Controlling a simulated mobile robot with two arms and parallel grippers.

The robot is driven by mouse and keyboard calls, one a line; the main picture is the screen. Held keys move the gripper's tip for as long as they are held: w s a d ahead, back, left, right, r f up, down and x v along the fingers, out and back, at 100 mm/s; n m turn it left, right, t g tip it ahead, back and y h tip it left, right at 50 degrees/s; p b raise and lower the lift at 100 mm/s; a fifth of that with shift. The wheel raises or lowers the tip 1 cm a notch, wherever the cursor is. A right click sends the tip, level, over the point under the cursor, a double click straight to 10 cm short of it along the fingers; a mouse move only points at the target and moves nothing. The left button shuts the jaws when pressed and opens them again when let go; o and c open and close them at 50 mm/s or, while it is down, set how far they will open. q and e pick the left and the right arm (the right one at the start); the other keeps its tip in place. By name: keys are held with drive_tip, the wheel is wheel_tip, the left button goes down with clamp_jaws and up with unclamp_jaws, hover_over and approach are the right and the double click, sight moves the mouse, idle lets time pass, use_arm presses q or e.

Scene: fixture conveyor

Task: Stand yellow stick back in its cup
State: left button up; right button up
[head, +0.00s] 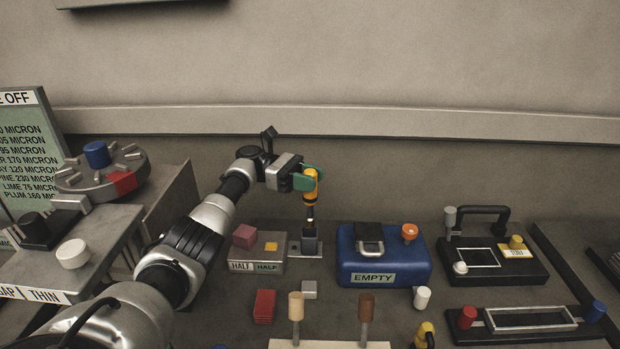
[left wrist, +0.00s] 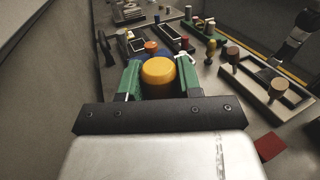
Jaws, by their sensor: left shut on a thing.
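The yellow stick (head: 311,187) is upright in the head view, with a yellow-orange upper part, a dark band and a thin metal lower part. My left gripper (head: 308,180) is shut on its upper part with green fingers. In the left wrist view its round yellow top (left wrist: 158,71) sits between the fingers (left wrist: 160,80). A small dark grey cup-like holder (head: 309,245) on a flat metal plate stands directly below the stick. The stick's lower end meets the holder's top in the picture; I cannot tell whether it is inside. My right gripper is not seen.
A half-labelled box (head: 257,264) with a pink cube stands left of the holder. A blue case (head: 385,275) marked EMPTY is close on the right. A rack with two pegs (head: 330,345) is in front. The wall is behind.

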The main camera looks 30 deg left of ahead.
sight(309, 208)
use_arm(q)
wheel_tip(309, 208, down, 6)
drive_tip(key=b, duration=0.4)
drive_tip(key=shift+r, duration=0.1)
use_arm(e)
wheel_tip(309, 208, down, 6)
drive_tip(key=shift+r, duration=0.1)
use_arm(q)
drive_tip(key=shift+r, duration=0.1)
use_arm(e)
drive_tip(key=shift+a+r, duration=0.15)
